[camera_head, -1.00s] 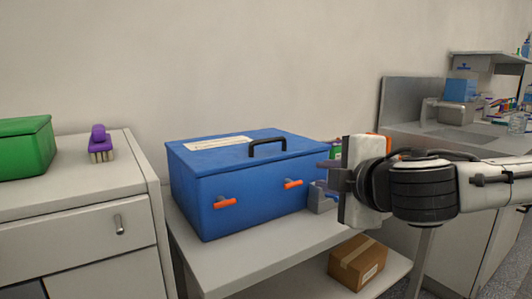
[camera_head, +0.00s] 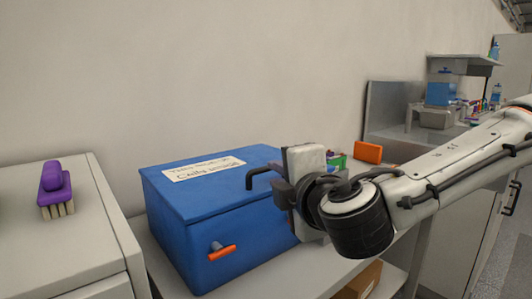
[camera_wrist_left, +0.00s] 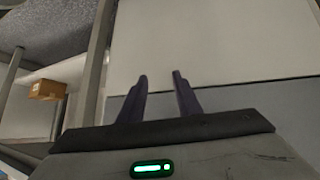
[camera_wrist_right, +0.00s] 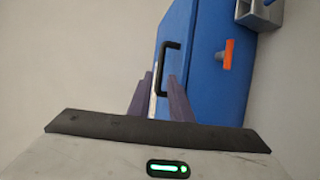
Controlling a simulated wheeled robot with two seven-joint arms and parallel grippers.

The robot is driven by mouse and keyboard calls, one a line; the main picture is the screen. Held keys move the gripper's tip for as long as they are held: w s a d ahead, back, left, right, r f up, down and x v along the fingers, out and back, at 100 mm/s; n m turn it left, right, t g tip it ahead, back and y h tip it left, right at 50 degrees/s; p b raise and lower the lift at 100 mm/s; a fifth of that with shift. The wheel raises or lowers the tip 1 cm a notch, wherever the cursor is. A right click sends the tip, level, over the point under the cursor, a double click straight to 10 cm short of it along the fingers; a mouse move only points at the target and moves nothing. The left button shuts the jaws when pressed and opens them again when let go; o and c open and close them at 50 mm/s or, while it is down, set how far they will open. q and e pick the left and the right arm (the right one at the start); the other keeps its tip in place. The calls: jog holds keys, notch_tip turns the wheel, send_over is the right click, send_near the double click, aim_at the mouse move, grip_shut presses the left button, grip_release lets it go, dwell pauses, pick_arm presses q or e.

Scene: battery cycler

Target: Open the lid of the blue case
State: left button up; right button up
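The blue case (camera_head: 215,228) stands on a bench with its lid (camera_head: 215,188) down. The lid carries a white label (camera_head: 204,168) and a black handle (camera_head: 253,178). An orange-barred latch (camera_head: 222,251) is on the front; my right arm hides the front's right part. My right gripper (camera_head: 280,180) is at the handle's right side. In the right wrist view my right gripper (camera_wrist_right: 160,76) is open, its fingers near the handle (camera_wrist_right: 170,68); I cannot tell whether they touch it. My left gripper (camera_wrist_left: 160,76) is open and empty, outside the head view.
A cabinet with a purple brush (camera_head: 54,188) stands at the left. A cardboard box (camera_head: 362,281) sits on the shelf below the bench. An orange item (camera_head: 368,152) is behind my right arm. A sink counter is at the far right.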

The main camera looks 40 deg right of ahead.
aim_at(267, 169)
jog(key=b+x, duration=0.1)
jog(key=x, duration=0.5)
jog(key=shift+w+d+f, duration=0.1)
jog(key=shift+w, duration=0.05)
jog(key=shift+x, duration=0.75)
jog(key=shift+c, duration=0.5)
grip_shut()
